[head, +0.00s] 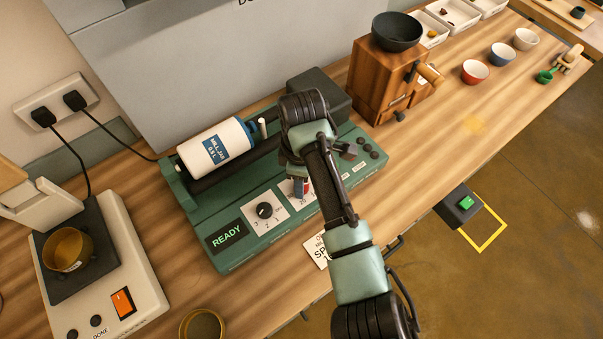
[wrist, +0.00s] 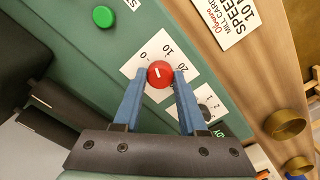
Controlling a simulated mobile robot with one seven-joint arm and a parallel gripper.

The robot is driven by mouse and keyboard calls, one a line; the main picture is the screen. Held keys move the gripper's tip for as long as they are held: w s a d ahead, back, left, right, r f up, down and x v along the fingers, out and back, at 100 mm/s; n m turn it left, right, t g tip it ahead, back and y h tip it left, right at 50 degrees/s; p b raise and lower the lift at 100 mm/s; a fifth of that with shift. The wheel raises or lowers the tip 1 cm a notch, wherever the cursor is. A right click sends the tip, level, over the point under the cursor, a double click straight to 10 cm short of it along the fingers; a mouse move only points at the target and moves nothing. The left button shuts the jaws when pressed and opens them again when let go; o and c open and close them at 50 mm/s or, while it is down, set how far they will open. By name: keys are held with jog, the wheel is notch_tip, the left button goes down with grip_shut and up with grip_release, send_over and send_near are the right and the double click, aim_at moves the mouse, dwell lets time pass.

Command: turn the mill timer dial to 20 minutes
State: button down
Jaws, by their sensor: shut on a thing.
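The red timer dial (wrist: 160,74) sits on a white plate with 0, 10 and 20 marks in the wrist view. A short white line shows on its face, pointing roughly up the picture, not clearly at the 20. My gripper (wrist: 158,78) is shut on the dial, with one blue finger on each side of it. In the head view my gripper (head: 301,186) is over the front panel of the green mill (head: 222,258), and my arm hides most of the dial. The white mill jar (head: 216,146) lies on the rollers.
A black speed knob (head: 264,210) and a READY display (head: 227,236) are left of the timer. A green button (wrist: 103,16) is close by. A scale with a brass cup (head: 68,250) stands at left; a wooden grinder (head: 385,85) stands at right.

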jog(key=m+p, duration=0.2)
jog(key=m, duration=0.2)
jog(key=shift+r+m+p, duration=0.15)
jog(key=shift+m+p, duration=0.15)
jog(key=shift+p, duration=0.1)
jog(key=m+p, duration=0.2)
jog(key=m, duration=0.2)
jog(key=shift+m, duration=0.3)
jog(key=m+p, duration=0.1)
jog(key=m, duration=0.4)
jog(key=shift+p, duration=0.4)
jog(key=m, duration=0.4)
jog(key=shift+p, duration=0.4)
jog(key=shift+m, duration=0.5)
jog(key=shift+w, duration=0.1)
jog(key=shift+c, duration=2.3)
grip_release()
notch_tip(320, 180, up, 13)
jog(key=b, duration=0.1)
